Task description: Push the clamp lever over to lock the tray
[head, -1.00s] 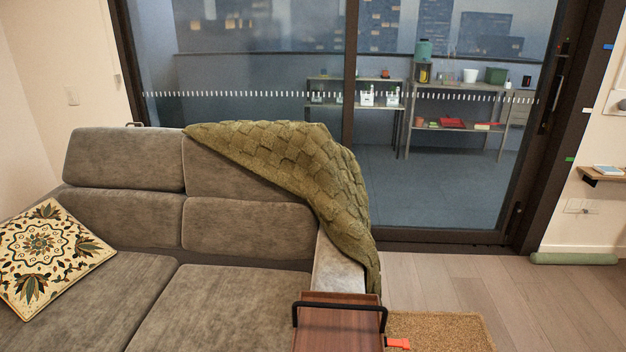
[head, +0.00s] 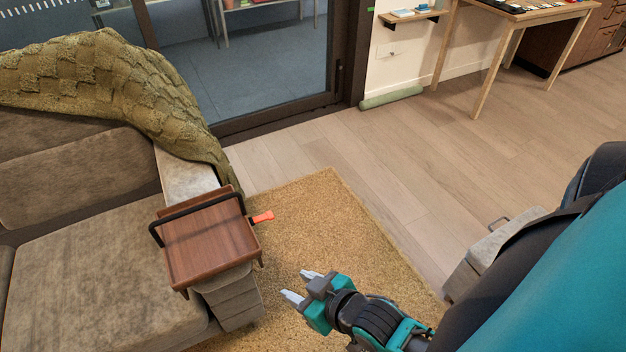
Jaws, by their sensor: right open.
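A brown wooden tray (head: 208,246) with black handles sits over the arm of the grey sofa in the head view. An orange clamp lever (head: 263,217) sticks out to the right from the tray's right side, near its far corner. My right gripper (head: 302,286) is open and empty, over the rug to the right of and nearer than the tray. It is apart from the lever and the tray. The clamp's body under the tray is mostly hidden. My left gripper is not in view.
A tan shag rug (head: 318,215) covers the floor right of the sofa (head: 90,270). A green knitted throw (head: 110,85) hangs over the sofa's back. A wooden table (head: 515,12) stands far right. The wooden floor (head: 400,150) between is clear.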

